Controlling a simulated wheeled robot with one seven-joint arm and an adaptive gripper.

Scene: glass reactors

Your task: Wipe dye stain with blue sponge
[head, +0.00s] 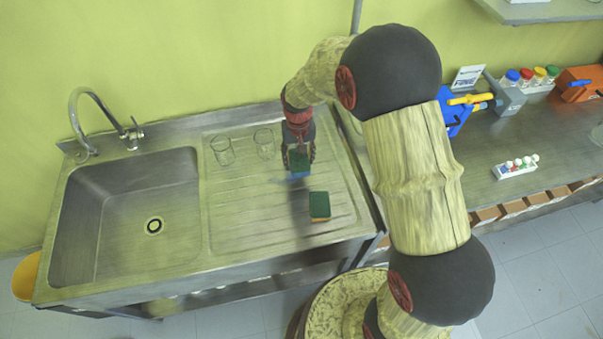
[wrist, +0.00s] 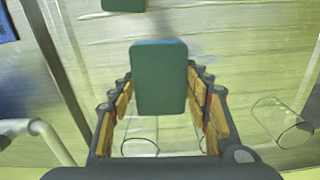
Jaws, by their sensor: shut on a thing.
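My gripper (head: 299,150) points down over the ribbed drainboard and is shut on the blue sponge (head: 299,162). In the wrist view the sponge (wrist: 158,78) sits between the fingers, its green face toward the camera and a blue edge showing at the top. A faint blue smear, likely the dye stain (head: 280,181), shows on the drainboard beside and partly under the sponge. I cannot tell whether the sponge touches the steel. A second green sponge (head: 319,205) with a yellowish side lies nearer the front; its edge shows in the wrist view (wrist: 124,4).
Two clear glasses, a left one (head: 222,150) and a right one (head: 264,143), stand behind and left of my gripper. The sink basin (head: 85,222) with its tap (head: 132,133) is left. A bench (head: 480,165) with bottles and a small rack is right.

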